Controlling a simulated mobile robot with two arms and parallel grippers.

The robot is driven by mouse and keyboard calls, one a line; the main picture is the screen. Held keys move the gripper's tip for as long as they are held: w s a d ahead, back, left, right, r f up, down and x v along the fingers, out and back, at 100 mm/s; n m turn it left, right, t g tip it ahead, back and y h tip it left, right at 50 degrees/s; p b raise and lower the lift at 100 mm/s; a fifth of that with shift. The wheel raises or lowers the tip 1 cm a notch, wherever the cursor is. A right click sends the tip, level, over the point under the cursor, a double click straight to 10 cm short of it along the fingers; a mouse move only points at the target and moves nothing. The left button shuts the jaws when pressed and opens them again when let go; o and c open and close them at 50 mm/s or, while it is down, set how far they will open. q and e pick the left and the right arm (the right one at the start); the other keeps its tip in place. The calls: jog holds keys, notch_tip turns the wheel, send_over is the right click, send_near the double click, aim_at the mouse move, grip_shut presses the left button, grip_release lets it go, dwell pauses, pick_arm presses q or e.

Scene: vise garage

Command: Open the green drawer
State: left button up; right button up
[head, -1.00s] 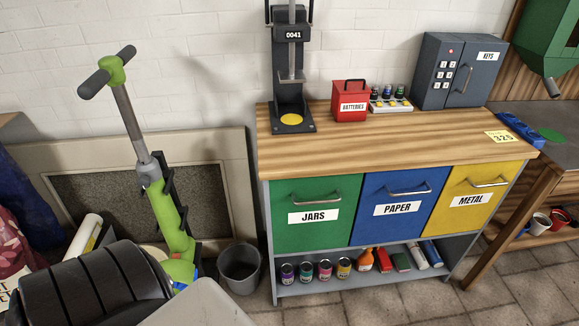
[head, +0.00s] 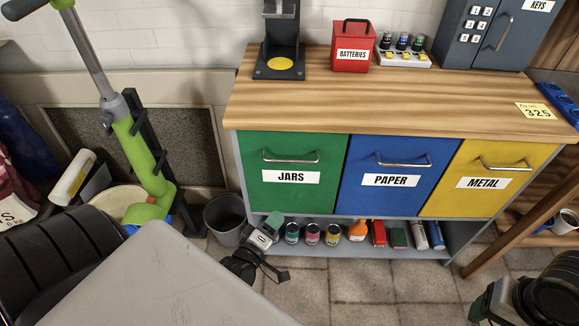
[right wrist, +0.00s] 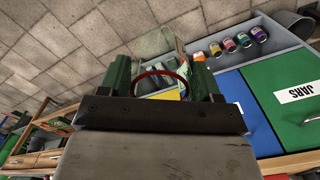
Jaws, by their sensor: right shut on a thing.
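The green drawer (head: 290,192), labelled JARS, is shut at the left of the bench front, with a metal bar handle (head: 291,158) near its top. It also shows in the right wrist view (right wrist: 290,105). My left gripper (head: 270,226) is low in front of the bench, below the drawer and apart from the handle; its finger gap is unclear. My right gripper (right wrist: 161,80) is shut on a pale, glassy jar-like thing (right wrist: 152,45) with a red rim, partly hidden by the fingers. In the head view my right gripper (head: 484,306) is at the lower right.
A blue PAPER drawer (head: 391,200) and a yellow METAL drawer (head: 480,200) sit to the right, both shut. Several cans (head: 312,234) stand on the shelf below. A grey bin (head: 225,215) and a green scooter (head: 138,150) stand at left.

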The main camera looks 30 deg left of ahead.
aim_at(290, 161)
jog(key=shift+w+d+r+b, duration=0.15)
jog(key=shift+r+b, duration=0.2)
jog(key=shift+r, duration=0.15)
pick_arm(q)
notch_tip(290, 161, up, 8)
jog(key=w+a+n+t+y, duration=0.1)
jog(key=a+n+t+y, duration=0.1)
jog(key=n+t, duration=0.15)
pick_arm(e)
jog(key=shift+r, duration=0.1)
pick_arm(q)
jog(key=shift+g, duration=0.45)
jog(key=x, duration=1.2)
jog(key=shift+w+d+r+p, duration=0.1)
jog(key=shift+d+p, duration=0.25)
jog(key=shift+d, duration=0.05)
pick_arm(e)
jog(key=shift+r, duration=0.25)
pick_arm(q)
grip_shut()
